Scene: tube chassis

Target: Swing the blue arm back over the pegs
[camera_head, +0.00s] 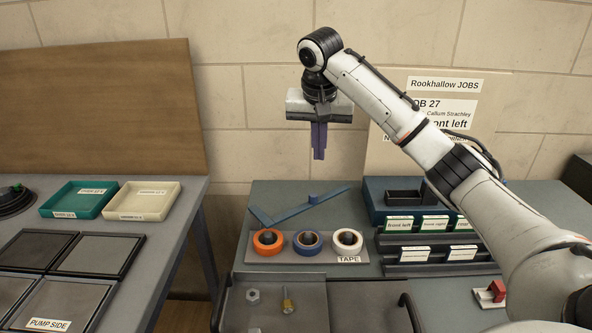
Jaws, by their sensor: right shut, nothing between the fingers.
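The blue arm (290,212) is a thin bar with a small upright knob (313,199). It lies slantwise behind the tape rolls, its right end pointing away toward the back of the bench, and its left end bends near the tray's left corner. The pegs stand in a row on a grey tray labelled TAPE, with an orange roll (268,241), a blue roll (307,242) and a white roll (347,241) around them. The bar is not over the pegs. My right gripper (319,155) points down, shut and empty, above and behind the arm. My left gripper is out of view.
A grey tray (270,310) with a nut and a bolt is in front. A red-and-white block (491,293) lies at right. The left table holds a green tray (78,199) and a cream tray (142,201).

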